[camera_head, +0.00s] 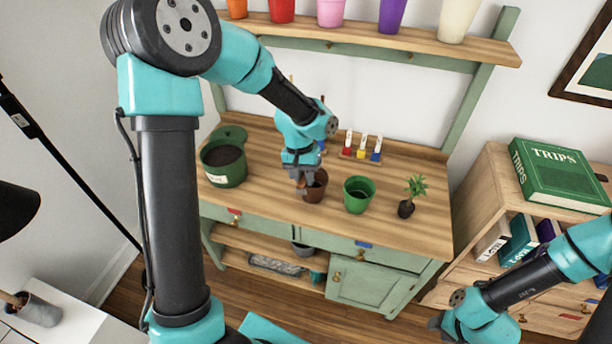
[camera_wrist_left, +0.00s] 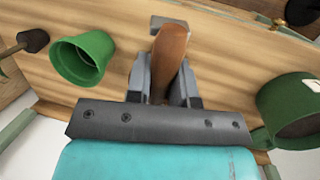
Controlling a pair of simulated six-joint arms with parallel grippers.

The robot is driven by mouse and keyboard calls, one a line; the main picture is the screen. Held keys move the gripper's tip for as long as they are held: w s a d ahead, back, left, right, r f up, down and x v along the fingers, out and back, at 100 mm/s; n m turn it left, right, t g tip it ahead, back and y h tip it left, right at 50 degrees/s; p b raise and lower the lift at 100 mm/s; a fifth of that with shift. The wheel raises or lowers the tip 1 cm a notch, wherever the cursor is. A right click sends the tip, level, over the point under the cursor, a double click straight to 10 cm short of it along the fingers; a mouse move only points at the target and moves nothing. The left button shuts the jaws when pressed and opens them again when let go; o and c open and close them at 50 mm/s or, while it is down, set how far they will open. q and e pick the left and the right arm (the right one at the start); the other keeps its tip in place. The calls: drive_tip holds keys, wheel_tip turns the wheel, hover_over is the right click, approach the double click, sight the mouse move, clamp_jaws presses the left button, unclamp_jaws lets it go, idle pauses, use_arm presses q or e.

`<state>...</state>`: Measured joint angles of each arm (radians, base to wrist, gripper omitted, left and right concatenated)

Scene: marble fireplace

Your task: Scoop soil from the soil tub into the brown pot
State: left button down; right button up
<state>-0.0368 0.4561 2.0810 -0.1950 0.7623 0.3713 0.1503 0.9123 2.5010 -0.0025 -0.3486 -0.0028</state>
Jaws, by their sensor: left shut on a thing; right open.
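The green soil tub (camera_head: 222,172) with dark soil stands at the left of the bench. It shows at the right in the left wrist view (camera_wrist_left: 285,105). The brown pot (camera_head: 316,188) stands upright in the middle of the bench, partly hidden by my left gripper (camera_head: 302,188). My left gripper (camera_wrist_left: 164,82) is shut on a brown wooden handle (camera_wrist_left: 170,48), seemingly the scoop's. A grey piece (camera_wrist_left: 158,21) shows beyond it; the brown pot cannot be made out there. Whether gripper or scoop touches the pot is unclear. My right gripper (camera_head: 440,320) is open, low at the front right.
A green pot (camera_head: 358,194) stands just right of the brown pot, and a small plant (camera_head: 408,200) further right. A rack of colored tubes (camera_head: 361,148) is behind. Coloured pots line the upper shelf (camera_head: 380,38). A cabinet with books (camera_head: 556,172) is at the right. The bench front has free room.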

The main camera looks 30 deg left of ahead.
use_arm(q)
drive_tip(key=h, duration=0.2)
drive_tip(key=a+h, duration=0.1)
drive_tip(key=h, duration=0.1)
drive_tip(key=shift+s+f+t, duration=0.1)
drive_tip(key=shift+s+t, duration=0.05)
drive_tip(key=shift+t, duration=0.15)
drive_tip(key=shift+d+r+y, duration=0.25)
drive_tip(key=shift+r+y, duration=0.55)
drive_tip(key=shift+y, duration=0.2)
drive_tip(key=shift+d+r+y, duration=0.3)
drive_tip(key=shift+r+y, duration=0.45)
drive_tip(key=shift+y, duration=0.25)
drive_tip(key=shift+d+r+y, duration=0.25)
drive_tip(key=shift+r+y, duration=0.55)
drive_tip(key=shift+y, duration=0.2)
idle(0.8)
